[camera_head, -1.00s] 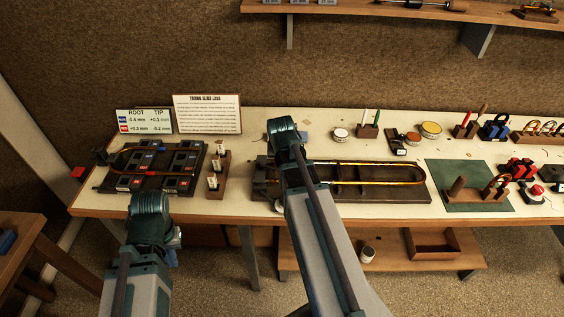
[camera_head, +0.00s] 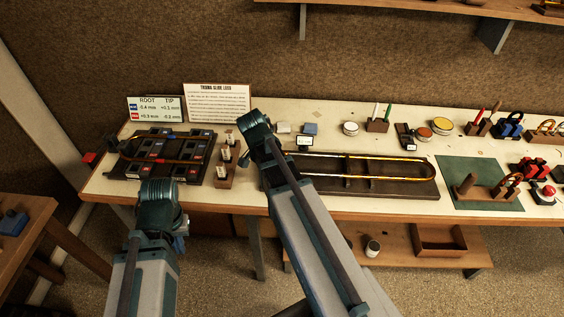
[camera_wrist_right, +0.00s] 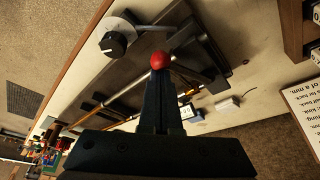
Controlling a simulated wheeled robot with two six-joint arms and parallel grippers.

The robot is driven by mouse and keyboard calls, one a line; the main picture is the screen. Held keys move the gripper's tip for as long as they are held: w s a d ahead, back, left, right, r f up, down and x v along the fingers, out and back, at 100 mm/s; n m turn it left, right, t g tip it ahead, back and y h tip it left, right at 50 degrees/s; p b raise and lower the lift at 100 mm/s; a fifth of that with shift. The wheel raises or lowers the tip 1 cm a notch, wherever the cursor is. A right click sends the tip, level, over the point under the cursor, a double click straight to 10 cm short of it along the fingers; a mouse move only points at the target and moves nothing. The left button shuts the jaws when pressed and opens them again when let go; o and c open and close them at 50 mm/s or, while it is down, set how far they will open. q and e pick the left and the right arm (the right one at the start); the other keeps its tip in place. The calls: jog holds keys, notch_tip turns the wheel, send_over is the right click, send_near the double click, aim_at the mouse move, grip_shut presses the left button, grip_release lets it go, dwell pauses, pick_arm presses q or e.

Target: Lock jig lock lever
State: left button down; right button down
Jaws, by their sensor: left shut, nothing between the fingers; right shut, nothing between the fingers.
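The long dark jig (camera_head: 400,188) lies on the bench with a brass slide (camera_head: 360,157) in it. My right arm covers its left end. In the right wrist view, a red ball knob (camera_wrist_right: 159,60), likely the lock lever's, shows right at the tips of my right gripper (camera_wrist_right: 158,75). The fingers are shut, with the ball at or just beyond their tips; I cannot tell whether they touch it.
A second jig with small blocks (camera_head: 165,155) lies at the left, beside a wooden holder (camera_head: 228,160) with white-labelled pieces. Sign cards (camera_head: 217,103) stand behind. A green mat (camera_head: 480,172) lies to the right.

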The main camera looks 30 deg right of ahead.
jog(key=shift+w+a+m+g, duration=0.15)
jog(key=shift+a+m+g, duration=0.15)
jog(key=shift+a+m, duration=0.45)
jog(key=shift+a, duration=0.1)
jog(key=shift+w+a, duration=0.1)
jog(key=shift+a, duration=0.1)
jog(key=shift+d, duration=0.1)
jog(key=shift+d+r, duration=0.1)
jog(key=shift+d, duration=0.45)
notch_tip(320, 180, up, 10)
jog(key=p, duration=1)
jog(key=shift+a, duration=0.35)
